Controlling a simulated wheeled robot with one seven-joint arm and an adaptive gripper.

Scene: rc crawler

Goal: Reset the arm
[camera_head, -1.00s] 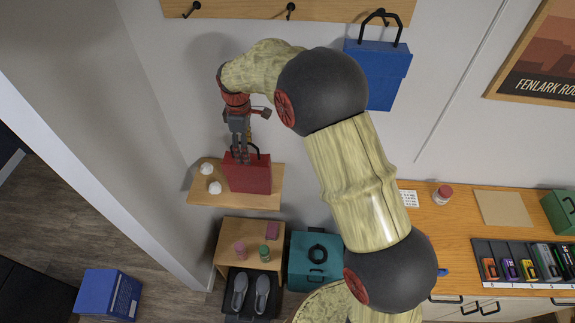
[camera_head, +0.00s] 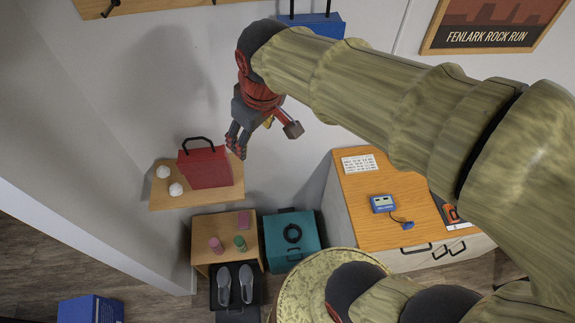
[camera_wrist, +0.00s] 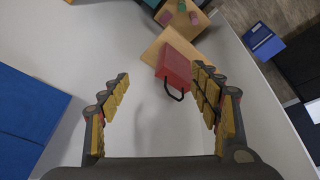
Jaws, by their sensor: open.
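My gripper (camera_head: 236,146) is open and empty in the head view. It is in the air in front of the wall, above and to the right of the red bag (camera_head: 206,167). The red bag stands upright on a small wooden shelf (camera_head: 168,201), its black handle up, apart from my fingers. In the wrist view my two yellow-padded fingers (camera_wrist: 160,95) are spread wide, and the red bag (camera_wrist: 174,66) shows beyond them near the right finger. My arm reaches across the upper right of the head view.
Two white balls (camera_head: 176,189) sit on the shelf beside the bag. A blue bag (camera_head: 318,22) hangs on the wall above. Below are a wooden stand (camera_head: 202,255) and a teal box (camera_head: 275,250). A wooden-topped cabinet (camera_head: 365,225) stands right, holding a small blue device (camera_head: 381,203).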

